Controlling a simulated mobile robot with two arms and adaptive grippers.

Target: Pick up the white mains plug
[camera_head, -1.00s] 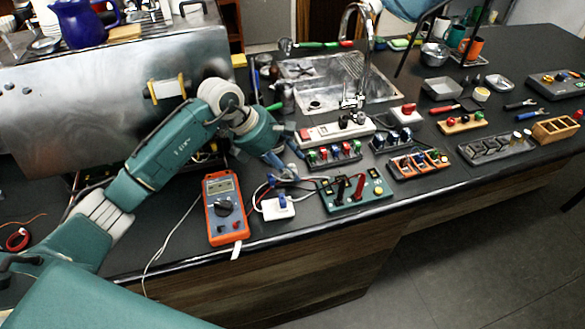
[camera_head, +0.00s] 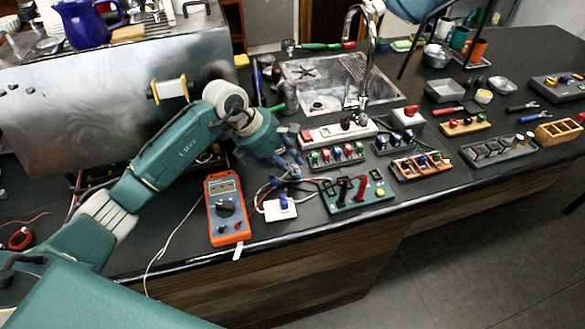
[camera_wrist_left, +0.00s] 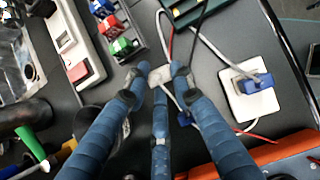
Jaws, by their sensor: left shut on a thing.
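My left gripper (camera_head: 293,172) reaches down over the counter, behind the white square box with a blue part (camera_head: 280,208). In the left wrist view its blue fingers (camera_wrist_left: 155,80) are closed around a small white piece, which appears to be the white mains plug (camera_wrist_left: 160,76). A pale cable runs near it. The fingers hide part of the plug, and I cannot tell whether it is clear of the counter. In the head view the plug is too small and covered to make out. My right gripper is not in view.
An orange multimeter (camera_head: 241,233) lies left of the white box. A green board with black and red leads (camera_head: 372,197) is to the right. A white power strip (camera_head: 318,134) and a rack of coloured parts (camera_head: 318,161) lie behind. The sink (camera_head: 310,72) is at the back.

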